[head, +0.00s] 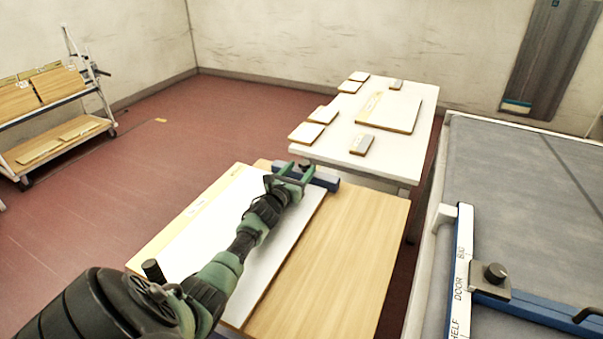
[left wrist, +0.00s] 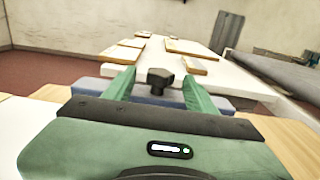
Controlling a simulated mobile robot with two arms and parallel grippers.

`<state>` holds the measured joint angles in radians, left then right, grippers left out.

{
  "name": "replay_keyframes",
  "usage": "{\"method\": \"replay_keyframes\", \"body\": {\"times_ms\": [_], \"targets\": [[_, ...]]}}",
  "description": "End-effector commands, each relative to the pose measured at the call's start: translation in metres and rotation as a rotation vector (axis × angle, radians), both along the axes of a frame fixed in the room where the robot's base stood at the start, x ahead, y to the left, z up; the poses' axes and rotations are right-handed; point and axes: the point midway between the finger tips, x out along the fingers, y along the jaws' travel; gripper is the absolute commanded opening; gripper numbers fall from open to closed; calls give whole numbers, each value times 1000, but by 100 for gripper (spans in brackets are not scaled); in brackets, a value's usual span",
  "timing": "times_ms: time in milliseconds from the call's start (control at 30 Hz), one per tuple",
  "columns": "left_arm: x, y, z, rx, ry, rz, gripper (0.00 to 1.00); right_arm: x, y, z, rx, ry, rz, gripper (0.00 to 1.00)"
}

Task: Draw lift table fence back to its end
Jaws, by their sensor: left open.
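The lift table (head: 345,260) has a wood-coloured top with a large white panel (head: 205,223) on its left part. The blue fence (head: 326,181) lies across the table's far end; it also shows in the left wrist view (left wrist: 88,96). A black knob (left wrist: 159,80) stands up from the fence. My left gripper (head: 296,171) is over the fence, its green fingers open on either side of the knob in the left wrist view (left wrist: 160,84). I cannot tell whether they touch it. My right gripper is not in view.
A white table (head: 332,155) with several small panels and one larger panel stands just beyond the fence. A grey-topped bed (head: 530,170) with a blue and white rail (head: 462,262) stands at the right. A trolley with boards (head: 60,125) is far left. Red floor is clear at left.

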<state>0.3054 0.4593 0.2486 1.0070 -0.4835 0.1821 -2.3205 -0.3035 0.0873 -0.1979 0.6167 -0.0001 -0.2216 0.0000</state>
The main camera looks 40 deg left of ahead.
Motion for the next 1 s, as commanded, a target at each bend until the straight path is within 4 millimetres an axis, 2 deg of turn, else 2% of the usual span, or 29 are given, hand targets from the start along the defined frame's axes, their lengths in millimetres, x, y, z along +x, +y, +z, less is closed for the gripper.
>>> {"method": "replay_keyframes", "body": {"times_ms": [167,433,633,1000], "targets": [[12,5,0,2,1,1,56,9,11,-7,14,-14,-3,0],[13,5,0,1,1,1,56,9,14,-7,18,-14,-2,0],[13,4,0,1,1,1,1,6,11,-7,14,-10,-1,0],[13,4,0,0,1,0,0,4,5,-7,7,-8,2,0]]}}
